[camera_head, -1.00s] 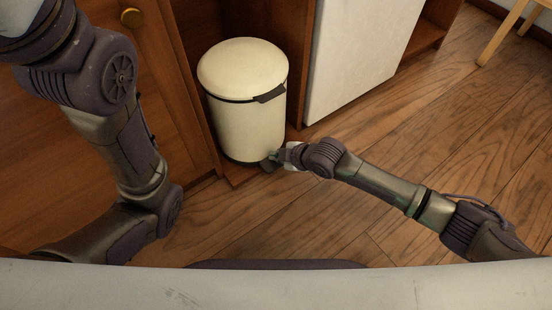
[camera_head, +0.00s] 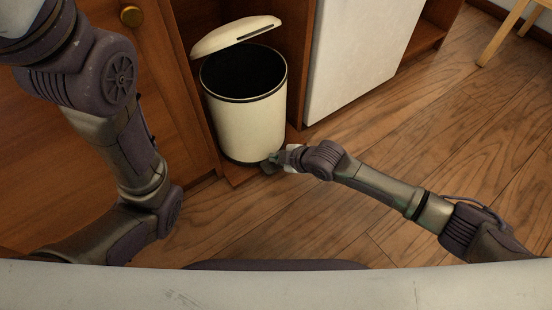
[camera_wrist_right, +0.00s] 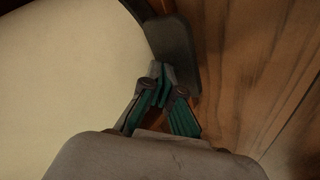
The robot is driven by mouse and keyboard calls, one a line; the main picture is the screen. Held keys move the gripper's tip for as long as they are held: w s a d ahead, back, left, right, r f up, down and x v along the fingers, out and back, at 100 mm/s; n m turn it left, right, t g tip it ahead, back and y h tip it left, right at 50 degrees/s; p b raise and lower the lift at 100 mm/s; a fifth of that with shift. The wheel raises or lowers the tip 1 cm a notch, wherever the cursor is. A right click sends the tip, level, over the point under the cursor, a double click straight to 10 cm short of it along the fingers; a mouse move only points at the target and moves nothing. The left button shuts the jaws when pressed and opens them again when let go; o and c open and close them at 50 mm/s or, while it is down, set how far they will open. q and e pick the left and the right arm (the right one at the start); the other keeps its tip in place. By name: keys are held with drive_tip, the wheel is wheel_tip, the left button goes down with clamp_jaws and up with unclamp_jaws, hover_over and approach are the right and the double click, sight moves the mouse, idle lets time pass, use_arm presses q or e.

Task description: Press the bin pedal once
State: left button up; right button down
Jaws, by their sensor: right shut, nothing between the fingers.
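The cream bin (camera_head: 247,127) stands in the gap between the wooden cabinets. Its lid (camera_head: 236,36) is raised and tilted back, and the dark inside shows. My right gripper (camera_head: 268,164) is low at the front foot of the bin, where the pedal is; the gripper hides most of that spot in the head view. In the right wrist view my right gripper (camera_wrist_right: 163,84) is shut and empty. Its tips are beside a dark piece, the pedal (camera_wrist_right: 176,50), at the cream bin body (camera_wrist_right: 70,75). My left arm shows at the left, but its gripper is out of view.
A wooden cabinet door (camera_head: 165,100) with a brass knob (camera_head: 131,16) is left of the bin. A white panel (camera_head: 362,55) stands to its right. The wooden floor (camera_head: 440,140) is clear at the right. A chair leg (camera_head: 502,35) is at the top right.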

drive_tip(key=shift+s+d+f, duration=0.1)
drive_tip(key=shift+d+f, duration=0.05)
drive_tip(key=shift+f, duration=0.35)
drive_tip(key=shift+s+d+f, duration=0.1)
drive_tip(key=shift+d+f, duration=0.05)
drive_tip(key=shift+f, duration=0.35)
drive_tip(key=shift+w+a+r+p, duration=0.1)
drive_tip(key=shift+a+r+p, duration=0.05)
drive_tip(key=shift+r+p, duration=0.95)
drive_tip(key=shift+w+a+r+p, duration=0.1)
drive_tip(key=shift+a+r+p, duration=0.05)
drive_tip(key=shift+r+p, duration=0.95)
drive_tip(key=shift+r, duration=0.15)
